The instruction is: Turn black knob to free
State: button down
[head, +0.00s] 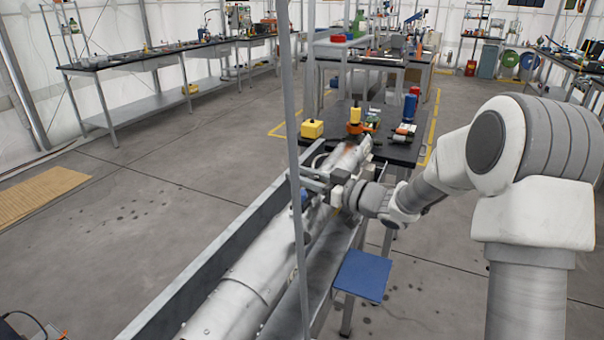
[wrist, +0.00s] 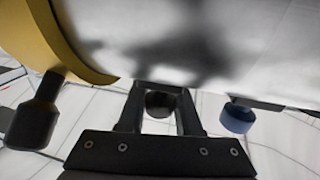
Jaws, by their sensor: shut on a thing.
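A round black knob (wrist: 160,104) shows in the wrist view, under the large white cylinder (wrist: 200,35). My gripper (wrist: 160,92) has one finger on each side of this knob and is shut on it. In the head view my gripper (head: 316,180) is at the side of the long white cylinder (head: 235,290), and the black knob cannot be made out there. Another black knob or handle (wrist: 33,120) hangs at the left of the wrist view, beside a yellow ring (wrist: 70,50). A blue knob (wrist: 237,118) is to the right, apart from the fingers.
The cylinder lies in a long grey trough (head: 215,255). A thin grey post (head: 296,130) rises in front of it. A blue board (head: 363,275) is beside the trough. The floor to the left is mostly clear.

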jog(key=c, duration=0.6)
grip_release()
jog(key=p+v, duration=0.1)
jog(key=v, duration=1.6)
jog(key=shift+s+d+p, duration=0.2)
jog(key=shift+p, duration=0.1)
